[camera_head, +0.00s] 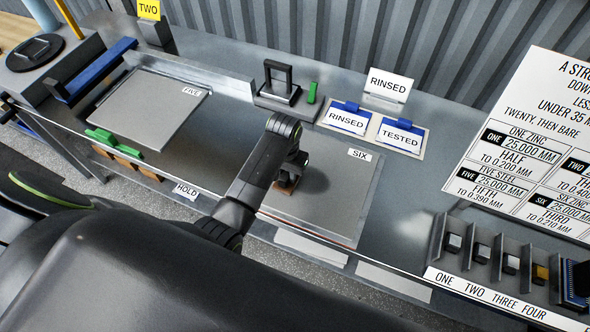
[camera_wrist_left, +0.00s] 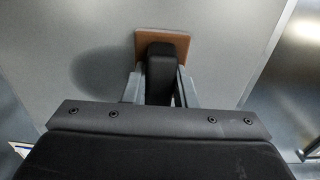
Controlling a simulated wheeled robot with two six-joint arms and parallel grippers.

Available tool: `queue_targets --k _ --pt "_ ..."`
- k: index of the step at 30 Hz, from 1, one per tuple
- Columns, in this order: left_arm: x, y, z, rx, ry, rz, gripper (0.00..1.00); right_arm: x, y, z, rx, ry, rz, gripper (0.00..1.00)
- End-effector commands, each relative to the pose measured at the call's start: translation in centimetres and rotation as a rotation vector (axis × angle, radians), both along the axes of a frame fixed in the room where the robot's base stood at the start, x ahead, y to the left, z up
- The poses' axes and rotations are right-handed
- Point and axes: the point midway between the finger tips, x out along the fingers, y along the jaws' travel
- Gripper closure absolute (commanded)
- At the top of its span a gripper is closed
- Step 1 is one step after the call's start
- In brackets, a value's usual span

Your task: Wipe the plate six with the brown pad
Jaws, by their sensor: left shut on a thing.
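Plate six (camera_head: 335,205) is a flat grey square with a SIX label, lying on the metal bench in the middle of the head view. It fills most of the left wrist view (camera_wrist_left: 60,35). My left gripper (camera_head: 290,172) is over the plate's left part, shut on the black handle of the brown pad (camera_head: 285,188). In the left wrist view the fingers grip the handle from both sides, and the brown pad (camera_wrist_left: 147,38) shows beyond it. The pad is on or just above the plate; I cannot tell whether it touches. My right gripper is not in view.
Plate FIVE (camera_head: 150,110) lies to the left, with green and blue pieces beside it. Behind plate six are a black stand (camera_head: 278,80) and the RINSED (camera_head: 347,119) and TESTED (camera_head: 400,136) cards. A slotted rack (camera_head: 500,262) stands at right.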

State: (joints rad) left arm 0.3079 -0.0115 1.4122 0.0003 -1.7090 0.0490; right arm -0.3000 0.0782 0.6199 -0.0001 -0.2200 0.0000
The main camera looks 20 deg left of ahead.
Motion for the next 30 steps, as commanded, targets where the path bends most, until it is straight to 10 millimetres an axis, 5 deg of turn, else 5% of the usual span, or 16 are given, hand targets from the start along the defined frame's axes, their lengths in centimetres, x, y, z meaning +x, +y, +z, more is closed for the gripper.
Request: queue_targets --k 14,30 --pt "-0.3 0.4 0.0 0.000 0.001 -0.001 1.00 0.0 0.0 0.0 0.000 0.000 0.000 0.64" --pt "-0.5 -4.3 0.0 -0.003 0.001 -0.001 1.00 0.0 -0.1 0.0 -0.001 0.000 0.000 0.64"
